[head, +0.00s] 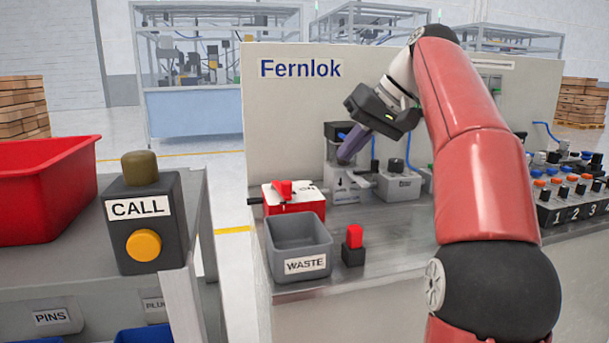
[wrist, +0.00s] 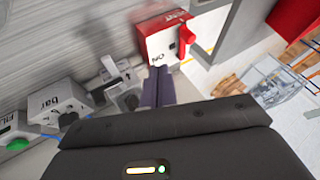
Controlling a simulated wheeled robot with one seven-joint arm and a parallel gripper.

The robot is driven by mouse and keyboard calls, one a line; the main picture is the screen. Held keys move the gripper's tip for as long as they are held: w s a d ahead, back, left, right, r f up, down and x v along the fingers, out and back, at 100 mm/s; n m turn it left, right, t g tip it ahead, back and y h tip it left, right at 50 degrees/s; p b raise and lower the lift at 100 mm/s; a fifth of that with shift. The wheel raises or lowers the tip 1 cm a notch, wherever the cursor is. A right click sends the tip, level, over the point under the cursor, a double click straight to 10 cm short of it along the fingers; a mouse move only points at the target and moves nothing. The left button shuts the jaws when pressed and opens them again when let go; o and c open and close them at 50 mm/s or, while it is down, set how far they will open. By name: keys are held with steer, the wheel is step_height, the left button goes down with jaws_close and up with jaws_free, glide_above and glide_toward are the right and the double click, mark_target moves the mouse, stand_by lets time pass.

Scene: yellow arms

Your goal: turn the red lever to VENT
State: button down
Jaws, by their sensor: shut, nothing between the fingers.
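The red lever (head: 283,188) is on a red box with a white top (head: 295,207), on the workbench behind the grey waste bin. In the wrist view the lever (wrist: 187,38) lies at the right side of the red box (wrist: 151,46). Small lettering shows on the box, one mark near its lower edge and one near its top; I cannot read with certainty which mark the lever points to. My gripper (head: 343,160) has dark purple fingers, shut and empty. In the wrist view my gripper (wrist: 158,70) has its tips just below the box's near edge, apart from the lever.
The grey WASTE bin (head: 299,246) stands in front of the red box. A small red-topped block (head: 354,245) is to its right. Grey fixtures (head: 400,184) stand behind and right of the fingers. A CALL button post (head: 143,222) and red tub (head: 45,190) are at left.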

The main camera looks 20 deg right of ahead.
mark_target(291, 183)
steer(key=b+x, duration=0.2)
steer(key=x, duration=0.6)
steer(key=shift+s, duration=0.1)
steer(key=shift+a+r, duration=0.15)
steer(key=shift+a, duration=1.8)
steer(key=shift+s+a+m+t+h, duration=0.1)
steer(key=shift+a+m+t+h, duration=0.3)
steer(key=shift+a+m, duration=0.5)
steer(key=shift+a, duration=0.2)
